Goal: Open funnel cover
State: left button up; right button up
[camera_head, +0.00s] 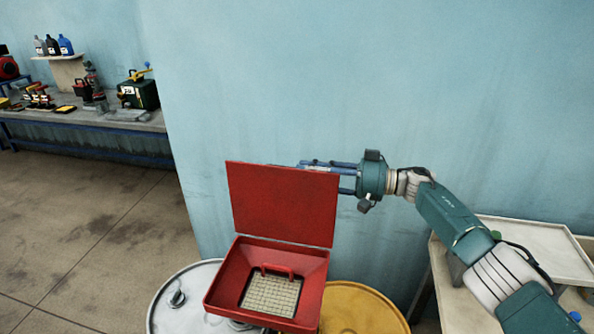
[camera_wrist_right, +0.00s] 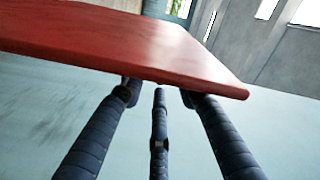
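The red funnel (camera_head: 217,290) has a square basin with a mesh grid (camera_head: 270,296) inside. Its flat red cover (camera_head: 282,205) is hinged at the back and stands nearly upright, so the basin is uncovered. My right gripper (camera_head: 312,165) is at the cover's upper right, its fingers reaching behind the panel and partly hidden by it. In the right wrist view the cover (camera_wrist_right: 130,45) crosses above the fingers (camera_wrist_right: 160,95). The fingers are spread apart with nothing held between them; I cannot tell whether they touch the cover. My left gripper is not in view.
A white drum (camera_head: 165,312) and a yellow drum (camera_head: 365,308) stand under and beside the funnel. A blue wall (camera_head: 400,80) rises close behind. A bench (camera_head: 495,225) is at the right. A workbench (camera_head: 90,121) with tools and bottles is far left, beyond open floor.

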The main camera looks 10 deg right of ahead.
jog(key=v, duration=0.8)
jog(key=shift+d, duration=0.3)
